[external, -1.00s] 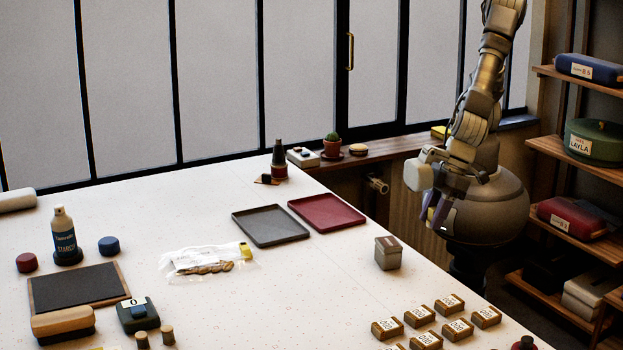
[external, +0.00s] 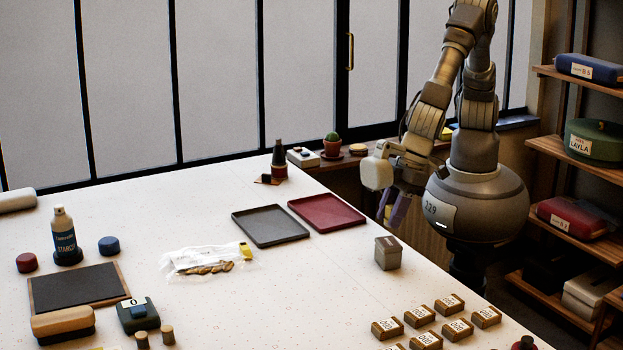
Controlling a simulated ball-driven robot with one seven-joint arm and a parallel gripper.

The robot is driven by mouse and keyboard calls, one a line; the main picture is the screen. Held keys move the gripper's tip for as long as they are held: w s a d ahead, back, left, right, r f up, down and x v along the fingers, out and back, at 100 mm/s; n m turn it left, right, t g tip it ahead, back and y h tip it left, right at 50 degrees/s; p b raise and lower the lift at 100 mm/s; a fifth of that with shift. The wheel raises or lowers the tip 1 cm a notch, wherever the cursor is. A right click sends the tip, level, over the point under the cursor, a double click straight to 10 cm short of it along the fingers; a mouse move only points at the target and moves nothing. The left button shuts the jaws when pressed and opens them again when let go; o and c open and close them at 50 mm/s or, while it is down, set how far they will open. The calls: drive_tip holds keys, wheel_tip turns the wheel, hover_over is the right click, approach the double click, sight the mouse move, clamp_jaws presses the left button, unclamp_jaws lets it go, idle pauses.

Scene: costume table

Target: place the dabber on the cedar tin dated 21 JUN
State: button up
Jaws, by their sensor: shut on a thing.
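Several small brown boxes with white labels (external: 449,304) stand in rows at the front right. The labels are too small to read, so I cannot tell which thing bears 21 JUN.
A dark tray (external: 270,237) and a red tray (external: 326,203) lie empty left of the gripper. A clear bag (external: 208,262), a starch bottle (external: 64,238) and a dark pad (external: 80,287) are further left. A dark bottle (external: 279,163) stands at the back. The table's middle is clear.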

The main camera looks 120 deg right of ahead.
drive_tip(key=shift+w+a+f, duration=0.15)
drive_tip(key=shift+w+f, duration=0.15)
drive_tip(key=shift+f, duration=0.05)
drive_tip(key=shift+f+b, duration=0.6)
drive_tip(key=shift+f, duration=0.85)
drive_tip(key=shift+f, duration=0.1)
drive_tip(key=o, duration=1)
drive_tip(key=shift+r, duration=0.25)
drive_tip(key=p+v, duration=0.2)
drive_tip(key=v, duration=0.9)
drive_tip(key=shift+s+r+p, duration=0.25)
drive_tip(key=shift+r+p, duration=0.05)
drive_tip(key=shift+p, duration=0.1)
